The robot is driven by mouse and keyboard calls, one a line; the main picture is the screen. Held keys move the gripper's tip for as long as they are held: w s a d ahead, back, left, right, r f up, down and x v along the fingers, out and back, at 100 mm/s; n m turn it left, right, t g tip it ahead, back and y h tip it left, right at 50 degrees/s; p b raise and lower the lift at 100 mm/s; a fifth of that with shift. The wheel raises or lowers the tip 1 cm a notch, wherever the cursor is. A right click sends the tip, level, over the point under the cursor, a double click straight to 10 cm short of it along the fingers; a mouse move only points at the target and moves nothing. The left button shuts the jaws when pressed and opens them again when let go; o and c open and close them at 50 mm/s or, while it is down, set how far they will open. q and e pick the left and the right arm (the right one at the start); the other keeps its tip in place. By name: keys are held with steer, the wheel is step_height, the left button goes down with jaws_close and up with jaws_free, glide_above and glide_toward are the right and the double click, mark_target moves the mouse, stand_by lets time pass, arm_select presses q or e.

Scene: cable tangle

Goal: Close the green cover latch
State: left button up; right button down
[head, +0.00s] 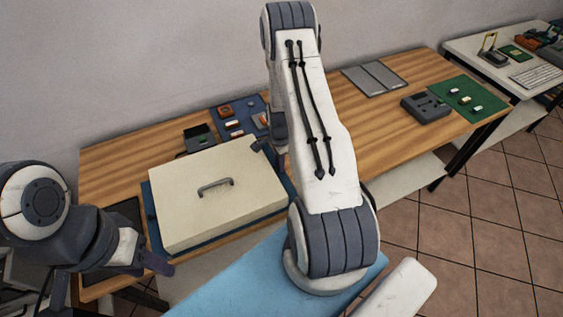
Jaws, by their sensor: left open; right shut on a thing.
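A cream box-like cover (190,207) with a grey handle (215,187) lies flat over a blue base (151,222) on the wooden table. I cannot make out a green latch on it. My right gripper (262,147) is at the cover's back right corner, partly hidden behind my own arm. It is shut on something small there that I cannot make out. My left gripper (160,264) is open and empty in front of the cover's front left corner, apart from it.
Behind the cover are a dark box (199,137) and a blue mat (226,108) with small parts. Grey panels (375,78), a dark grey device (425,107) and a green mat (483,93) lie to the right. Bare wood lies between the panels and my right arm.

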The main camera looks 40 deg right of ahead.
mark_target(275, 170)
steer(key=shift+s+a, duration=0.1)
steer(key=shift+s, duration=0.15)
steer(key=shift+w+a+b, duration=0.2)
steer(key=shift+a+b, duration=0.1)
steer(key=shift+a, duration=0.5)
steer(key=c, duration=0.8)
jaws_free()
steer(key=shift+w, duration=0.1)
steer(key=shift+r, duration=0.25)
step_height(275, 170, up, 10)
steer(key=b, duration=0.2)
